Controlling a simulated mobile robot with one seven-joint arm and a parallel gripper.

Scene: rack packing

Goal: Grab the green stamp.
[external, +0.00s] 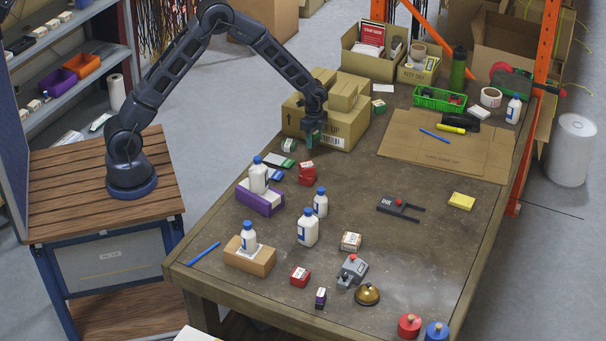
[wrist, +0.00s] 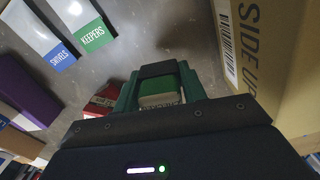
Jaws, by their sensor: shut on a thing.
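A "SIDE UP" carton (wrist: 272,55) stands close on the right in the wrist view. A small green and white box (external: 289,145), a KEEPERS box (wrist: 84,22) and red boxes (external: 307,173) lie nearby. White bottles (external: 308,228) stand nearer the front. The table's right middle is fairly clear.

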